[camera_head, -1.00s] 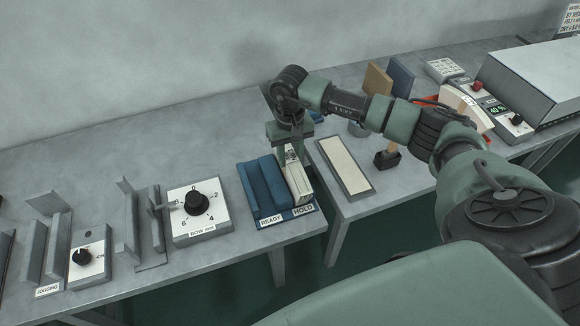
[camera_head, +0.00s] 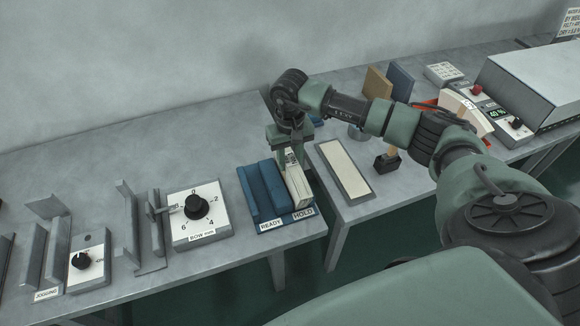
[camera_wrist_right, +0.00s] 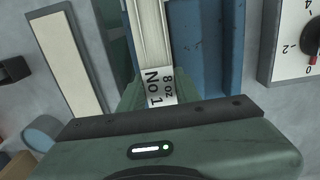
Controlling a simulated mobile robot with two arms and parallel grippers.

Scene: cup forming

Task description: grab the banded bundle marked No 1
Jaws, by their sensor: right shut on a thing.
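The banded bundle (camera_head: 299,188) is a pale stack of paper in the HOLD channel of the blue rack (camera_head: 256,199), at the right of the READY channel. In the right wrist view its band (camera_wrist_right: 160,88) reads "No 1" and "8 oz", and the pale sheets (camera_wrist_right: 150,35) run away from my gripper. My right gripper (camera_head: 290,150) is over the bundle's far end and shut on it. The fingertips are mostly hidden in both views. The bundle still appears to sit in the rack. My left gripper is not in view.
A BOW dial box (camera_head: 197,208) stands left of the rack. A tray with a cream pad (camera_head: 345,168) lies to its right, across a gap between tables. Grey metal guides (camera_head: 130,235) stand farther left. Upright boards (camera_head: 400,82) stand at the back right.

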